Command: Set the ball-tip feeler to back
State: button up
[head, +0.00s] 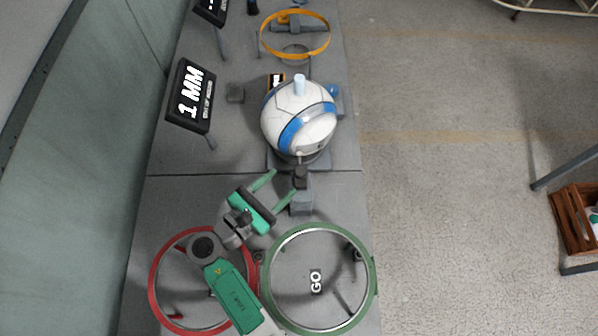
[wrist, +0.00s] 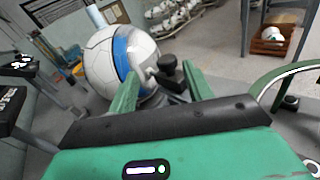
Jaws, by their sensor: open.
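The ball-tip feeler appears to be the small device with a black knob (head: 300,177) on a grey block, just in front of the white and blue ball (head: 292,118). In the wrist view its black knob (wrist: 171,70) stands by the right finger, and a small pale tip beside it is near the ball; I cannot tell if they touch. My gripper (head: 284,184) is open, its green fingers pointing toward the feeler. In the wrist view the gripper (wrist: 160,74) has its fingers apart, with the feeler beyond or between them. I see no contact.
A red ring (head: 153,288) and a green GO ring (head: 371,285) lie near my arm. A "1 MM" sign (head: 190,97) stands left of the ball, and an orange ring (head: 327,43) is behind it. Open floor (head: 450,200) lies right of the bench.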

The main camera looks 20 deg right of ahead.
aim_at(296, 177)
jog(key=shift+n+h, duration=0.4)
jog(key=shift+n, duration=0.2)
jog(key=x, duration=0.2)
jog(key=f+x, duration=0.1)
jog(key=x, duration=0.2)
jog(key=b+x, duration=0.1)
jog(key=x, duration=0.1)
jog(key=shift+s+d+f, duration=0.2)
jog(key=shift+d+f, duration=0.15)
jog(key=shift+d, duration=0.05)
grip_shut()
jog(key=shift+a, duration=0.1)
